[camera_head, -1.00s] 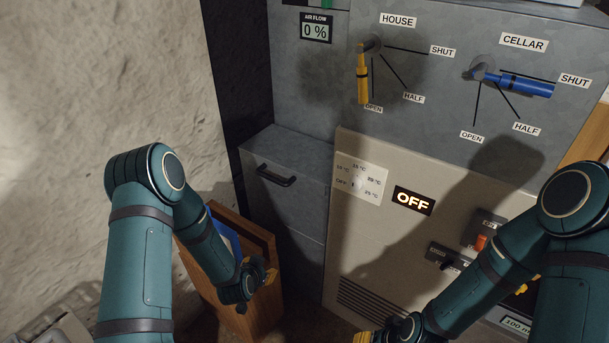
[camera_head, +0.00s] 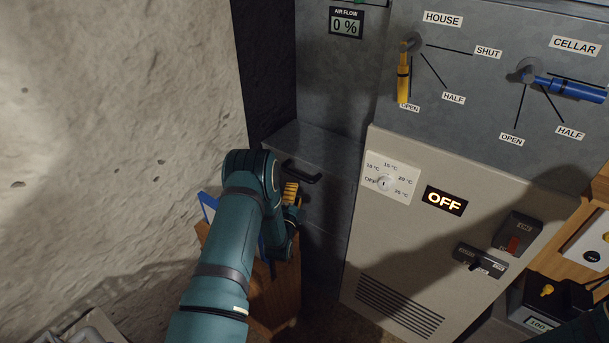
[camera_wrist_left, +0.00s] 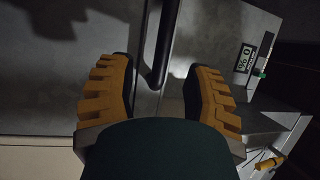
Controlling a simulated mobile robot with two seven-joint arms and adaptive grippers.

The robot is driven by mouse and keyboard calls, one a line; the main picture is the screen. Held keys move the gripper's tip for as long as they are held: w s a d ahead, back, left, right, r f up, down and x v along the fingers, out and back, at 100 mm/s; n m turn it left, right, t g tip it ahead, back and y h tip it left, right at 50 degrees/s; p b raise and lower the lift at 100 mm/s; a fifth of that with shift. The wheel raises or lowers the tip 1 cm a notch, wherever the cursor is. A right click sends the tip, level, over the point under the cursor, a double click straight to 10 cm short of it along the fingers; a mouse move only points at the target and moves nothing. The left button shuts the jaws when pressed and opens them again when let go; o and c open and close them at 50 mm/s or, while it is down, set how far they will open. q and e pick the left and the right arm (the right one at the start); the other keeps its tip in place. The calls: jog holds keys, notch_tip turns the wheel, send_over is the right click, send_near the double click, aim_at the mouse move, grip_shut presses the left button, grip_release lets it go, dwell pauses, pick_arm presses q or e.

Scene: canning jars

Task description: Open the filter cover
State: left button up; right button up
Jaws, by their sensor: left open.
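The filter cover (camera_head: 338,190) is the grey metal front with a black bar handle (camera_head: 301,172), left of the beige heater panel. It looks closed. My left gripper (camera_head: 291,190) is just below the handle in the head view, partly hidden by my own arm. In the left wrist view, my left gripper (camera_wrist_left: 158,85) is open, with its two yellow fingers apart. The black handle (camera_wrist_left: 163,40) lies in line with the gap between them. I cannot tell whether the handle is between the fingertips or just beyond them. My right gripper is out of view.
A wooden box (camera_head: 285,295) with something blue in it stands below my left arm. The rough wall (camera_head: 120,120) is close on the left. The yellow house lever (camera_head: 403,80) and blue cellar lever (camera_head: 570,88) are above right. The air flow display (camera_head: 346,23) reads 0 %.

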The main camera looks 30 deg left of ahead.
aim_at(298, 173)
pick_arm(q)
jog(key=b+x, duration=0.1)
jog(key=x, duration=0.6)
jog(key=shift+w+a+r, duration=0.2)
jog(key=shift+w, duration=0.05)
jog(key=shift+c, duration=0.4)
grip_shut()
